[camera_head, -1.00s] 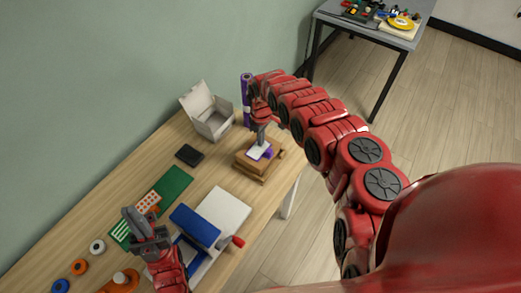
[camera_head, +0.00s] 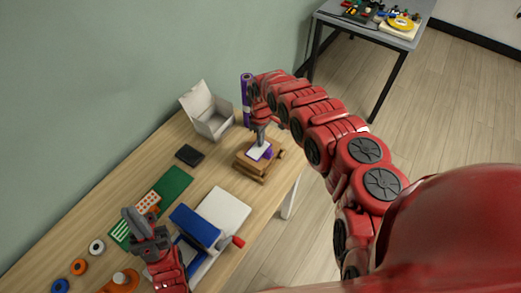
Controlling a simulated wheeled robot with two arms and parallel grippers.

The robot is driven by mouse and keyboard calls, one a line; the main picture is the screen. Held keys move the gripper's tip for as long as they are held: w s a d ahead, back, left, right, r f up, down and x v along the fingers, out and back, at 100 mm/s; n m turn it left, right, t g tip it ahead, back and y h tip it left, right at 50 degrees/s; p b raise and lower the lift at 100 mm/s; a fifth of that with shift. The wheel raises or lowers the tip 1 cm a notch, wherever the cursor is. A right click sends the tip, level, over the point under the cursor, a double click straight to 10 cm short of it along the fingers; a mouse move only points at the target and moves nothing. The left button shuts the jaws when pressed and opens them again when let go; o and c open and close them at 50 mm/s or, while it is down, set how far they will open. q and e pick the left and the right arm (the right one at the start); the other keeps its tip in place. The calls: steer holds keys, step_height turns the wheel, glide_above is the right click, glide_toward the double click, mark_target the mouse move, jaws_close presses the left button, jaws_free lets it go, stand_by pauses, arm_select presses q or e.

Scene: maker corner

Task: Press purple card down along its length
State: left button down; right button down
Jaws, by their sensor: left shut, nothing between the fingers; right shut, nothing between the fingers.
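A small purple piece (camera_head: 267,154), which looks like the purple card, shows beside a white card (camera_head: 255,152) on a wooden block (camera_head: 248,168) near the right end of the bench. My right gripper (camera_head: 261,140) is shut and points down at the cards. Its fingertips are at or just above the white card; I cannot tell whether they touch. The gripper hides part of the cards. My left gripper (camera_head: 130,214) is shut and empty over the near left part of the bench, by the green mat.
An open white box (camera_head: 212,122) and a tall purple roll (camera_head: 246,88) stand behind the block. A black square (camera_head: 189,155), a green mat (camera_head: 175,183) and a blue-and-white machine (camera_head: 195,225) with a red handle lie to the left. Bare wood separates the machine and block.

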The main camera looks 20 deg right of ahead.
steer(key=shift+r+p, duration=1.9)
steer(key=shift+r, duration=0.5)
